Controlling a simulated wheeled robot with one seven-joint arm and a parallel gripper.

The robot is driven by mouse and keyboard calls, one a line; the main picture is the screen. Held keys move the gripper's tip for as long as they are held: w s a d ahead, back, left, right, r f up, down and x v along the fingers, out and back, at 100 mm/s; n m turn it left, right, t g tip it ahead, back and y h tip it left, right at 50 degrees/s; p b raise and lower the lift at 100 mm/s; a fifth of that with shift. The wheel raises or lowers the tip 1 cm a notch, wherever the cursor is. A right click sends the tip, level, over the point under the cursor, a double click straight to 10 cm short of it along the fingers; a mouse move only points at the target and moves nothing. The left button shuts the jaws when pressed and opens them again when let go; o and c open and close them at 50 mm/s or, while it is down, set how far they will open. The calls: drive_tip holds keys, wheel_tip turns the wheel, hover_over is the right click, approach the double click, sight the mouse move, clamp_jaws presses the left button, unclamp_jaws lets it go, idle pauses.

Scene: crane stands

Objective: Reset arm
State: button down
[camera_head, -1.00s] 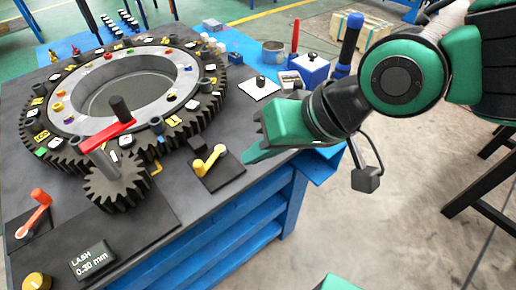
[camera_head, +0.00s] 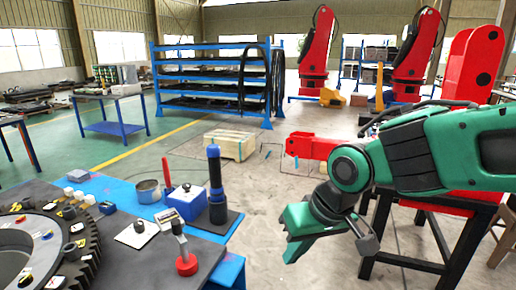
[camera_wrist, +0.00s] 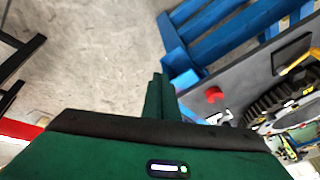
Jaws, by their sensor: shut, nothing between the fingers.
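My gripper (camera_head: 292,250) is green, shut and empty. In the head view it hangs over the open floor, just right of the table's right corner, pointing down and to the left. My green arm reaches in from the right edge of the picture. In the wrist view the gripper's closed fingers (camera_wrist: 157,98) point up the picture over bare floor, beside the table's blue frame (camera_wrist: 200,50). Nothing touches the fingers in either view.
A black stand (camera_head: 415,262) and red crane arm (camera_head: 312,146) stand right and behind. A pallet crate (camera_head: 230,146) sits on the floor.

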drive_tip(key=s+d+f+m+g+h, duration=0.1)
drive_tip(key=d+m+h, duration=0.15)
drive_tip(key=d, duration=0.85)
drive_tip(key=s+d+f+m+h, duration=0.1)
drive_tip(key=s+d+m, duration=0.15)
drive_tip(key=d, duration=0.95)
drive_tip(key=s+d+f+m+g, duration=0.1)
drive_tip(key=s+d+m, duration=0.4)
drive_tip(key=s+d, duration=0.5)
drive_tip(key=shift+s+d+g, duration=0.3)
drive_tip(key=shift+s+g, duration=0.05)
drive_tip(key=shift+g, duration=0.15)
drive_tip(key=shift+y, duration=0.25)
